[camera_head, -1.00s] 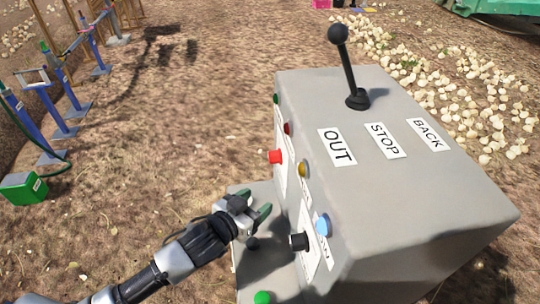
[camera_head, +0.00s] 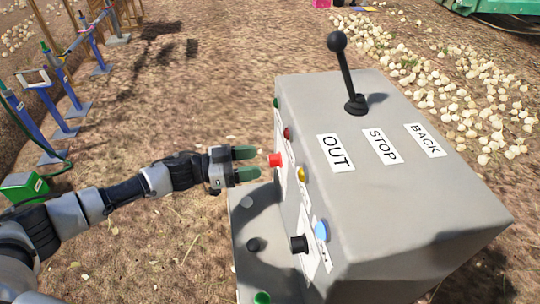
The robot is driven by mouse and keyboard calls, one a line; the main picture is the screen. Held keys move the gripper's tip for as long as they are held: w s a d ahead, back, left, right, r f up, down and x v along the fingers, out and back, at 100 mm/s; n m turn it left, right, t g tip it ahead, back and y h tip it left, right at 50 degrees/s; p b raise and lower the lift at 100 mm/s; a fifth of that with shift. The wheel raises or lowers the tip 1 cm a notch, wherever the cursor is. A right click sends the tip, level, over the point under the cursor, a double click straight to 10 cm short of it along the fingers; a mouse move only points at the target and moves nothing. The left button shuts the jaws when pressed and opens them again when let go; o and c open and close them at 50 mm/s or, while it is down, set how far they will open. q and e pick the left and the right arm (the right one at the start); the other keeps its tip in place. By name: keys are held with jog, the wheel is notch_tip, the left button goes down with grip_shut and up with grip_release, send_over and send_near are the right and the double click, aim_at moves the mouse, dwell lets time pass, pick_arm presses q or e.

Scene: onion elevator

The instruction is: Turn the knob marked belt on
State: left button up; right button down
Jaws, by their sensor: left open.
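The grey control box (camera_head: 400,210) stands at the right of the head view. Its left face carries a black knob (camera_head: 299,244) low down, a blue button (camera_head: 321,230), a yellow button (camera_head: 301,174) and a red button (camera_head: 276,160). White labels beside them are seen too edge-on to read, so I cannot tell which control is marked belt. My left gripper (camera_head: 246,164) is open and empty. Its two green-tipped fingers point right toward the red button, a little apart from it. My right gripper is out of view.
A black lever (camera_head: 343,70) stands on the box top beside OUT, STOP and BACK labels. A grey lower ledge (camera_head: 250,220) with a dark knob and a green button (camera_head: 262,298) juts out below. Onions lie on the ground at right; blue stands are at left.

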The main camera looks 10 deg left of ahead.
aim_at(269, 160)
pick_arm(q)
jog(key=x, duration=0.5)
jog(key=shift+p, duration=0.4)
jog(key=c, duration=0.9)
